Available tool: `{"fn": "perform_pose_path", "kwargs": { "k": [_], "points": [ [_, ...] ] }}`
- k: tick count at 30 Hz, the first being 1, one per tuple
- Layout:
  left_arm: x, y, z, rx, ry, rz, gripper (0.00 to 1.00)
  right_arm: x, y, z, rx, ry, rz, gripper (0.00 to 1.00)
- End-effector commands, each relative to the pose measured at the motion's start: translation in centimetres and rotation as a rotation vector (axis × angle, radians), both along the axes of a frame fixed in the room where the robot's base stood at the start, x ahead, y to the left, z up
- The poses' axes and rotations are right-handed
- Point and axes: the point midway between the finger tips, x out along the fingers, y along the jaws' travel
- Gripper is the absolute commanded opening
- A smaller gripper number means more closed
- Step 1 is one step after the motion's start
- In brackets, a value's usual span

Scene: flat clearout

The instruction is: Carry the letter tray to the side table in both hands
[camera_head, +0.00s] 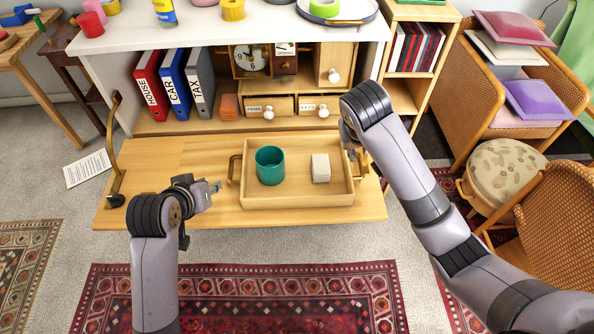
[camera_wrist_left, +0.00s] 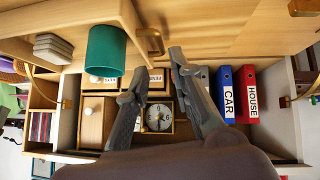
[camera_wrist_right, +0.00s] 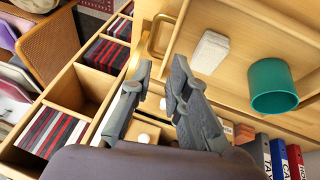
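The letter tray (camera_head: 298,201) is a shallow wooden tray with brass handles on its left and right ends. It rests on the lowered desk flap (camera_head: 150,165). A teal cup (camera_head: 270,170) and a pale block or stack (camera_head: 320,168) are in it. My left gripper (camera_head: 216,188) is open and empty, a little left of the left handle (camera_head: 233,168). My right gripper (camera_wrist_right: 160,75) is open, with the right handle (camera_wrist_right: 158,36) just beyond its fingertips; my arm largely hides it in the head view. A small dark table (camera_head: 58,45) stands back left; whether it is the side table is unclear.
Binders (camera_head: 175,85), small drawers (camera_head: 270,106) and a clock (camera_head: 248,60) fill the desk behind the flap. A wicker chair with cushions (camera_head: 515,90) and a round stool (camera_head: 505,170) stand right. Paper (camera_head: 88,169) lies on the left floor. The rug in front (camera_head: 250,295) is clear.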

Motion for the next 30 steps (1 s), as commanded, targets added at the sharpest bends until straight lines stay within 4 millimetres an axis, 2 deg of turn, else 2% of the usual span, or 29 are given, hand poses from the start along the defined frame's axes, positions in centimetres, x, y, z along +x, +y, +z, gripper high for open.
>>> {"fn": "perform_pose_path", "kwargs": {
  "k": [1,4,16,20,30],
  "points": [
    [0.4,-0.1,0.6,-0.006,-0.012,0.003,0.21,0.5,-0.2,0.9,-0.010,-0.007,-0.009,0.16],
    [0.7,-0.1,1.1,-0.012,-0.022,0.006,0.21,0.7,-0.3,1.6,-0.018,-0.009,-0.020,0.16],
    [1.0,-0.2,0.7,-0.012,-0.021,0.006,0.21,0.9,-0.4,1.2,-0.019,-0.008,-0.021,0.16],
    [2.1,-0.4,-0.3,-0.013,-0.020,0.007,0.21,1.4,-0.8,-0.2,-0.021,-0.006,-0.023,0.16],
    [6.6,-1.2,-4.7,-0.012,-0.019,0.006,0.21,3.8,-2.1,-5.9,-0.020,-0.005,-0.022,0.16]
  ]
}}
